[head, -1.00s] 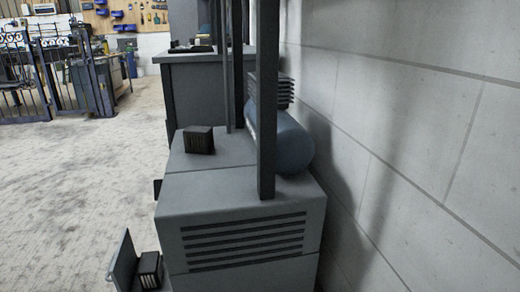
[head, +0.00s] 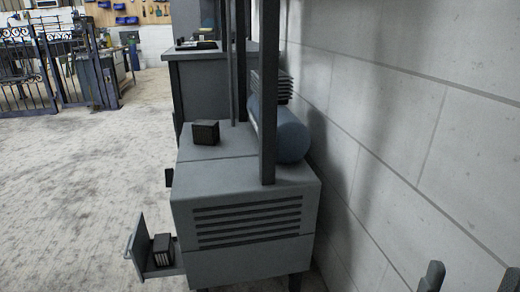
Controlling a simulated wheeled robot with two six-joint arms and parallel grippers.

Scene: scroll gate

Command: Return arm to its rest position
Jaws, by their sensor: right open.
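My right gripper (head: 471,274) shows only as two dark fingertips at the bottom right corner of the head view, in front of the pale wall. The fingertips are spread apart, with nothing seen between them. They are well to the right of the grey cabinet (head: 243,256) and do not appear to touch it. The rest of my right arm is out of the frame. My left gripper and arm are not in view.
A small drawer (head: 137,243) stands open at the cabinet's lower left, with a dark slotted block (head: 162,248) in it. Another dark block (head: 206,133), a blue cylinder (head: 282,130) and posts (head: 268,90) are on top.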

